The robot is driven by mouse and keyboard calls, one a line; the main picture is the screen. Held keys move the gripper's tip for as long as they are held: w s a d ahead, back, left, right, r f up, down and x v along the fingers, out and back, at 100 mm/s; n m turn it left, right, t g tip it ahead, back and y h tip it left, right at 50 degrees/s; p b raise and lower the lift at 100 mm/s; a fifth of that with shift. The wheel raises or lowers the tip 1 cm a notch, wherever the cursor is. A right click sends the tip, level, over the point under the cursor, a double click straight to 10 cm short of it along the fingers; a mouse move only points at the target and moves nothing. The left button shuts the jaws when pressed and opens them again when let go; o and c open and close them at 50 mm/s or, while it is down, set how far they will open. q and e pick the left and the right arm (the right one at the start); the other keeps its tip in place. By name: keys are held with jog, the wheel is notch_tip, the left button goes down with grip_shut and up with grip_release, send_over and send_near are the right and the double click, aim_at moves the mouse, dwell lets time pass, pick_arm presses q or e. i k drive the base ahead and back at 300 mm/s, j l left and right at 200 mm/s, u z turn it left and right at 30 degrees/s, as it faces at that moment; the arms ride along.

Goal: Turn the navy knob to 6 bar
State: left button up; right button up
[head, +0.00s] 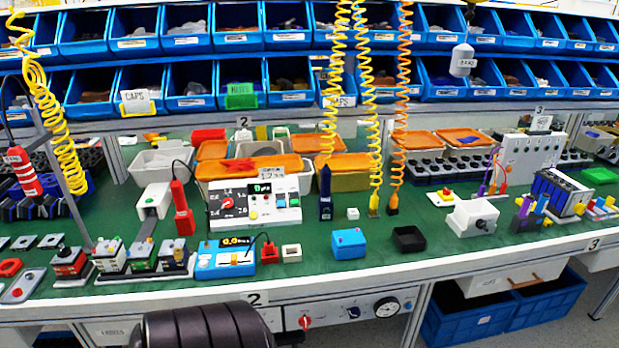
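A small navy knob (353,312) sits on a pale panel (330,312) under the front edge of the bench. A round white gauge (387,307) with a dark rim is just right of the knob. The needle and the numbers are too small to read, and so is the exact angle of the knob. A red knob (305,321) is on the same panel to the left. Neither of my grippers shows in the head view.
The green bench top (430,250) above carries several devices and boxes, including a blue box (348,243) and a black tray (408,239). Blue crates (465,325) stand below at the right. A dark ribbed cylinder (205,325) fills the bottom left foreground.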

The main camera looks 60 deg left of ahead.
aim_at(354, 312)
jog(key=u, duration=1.6)
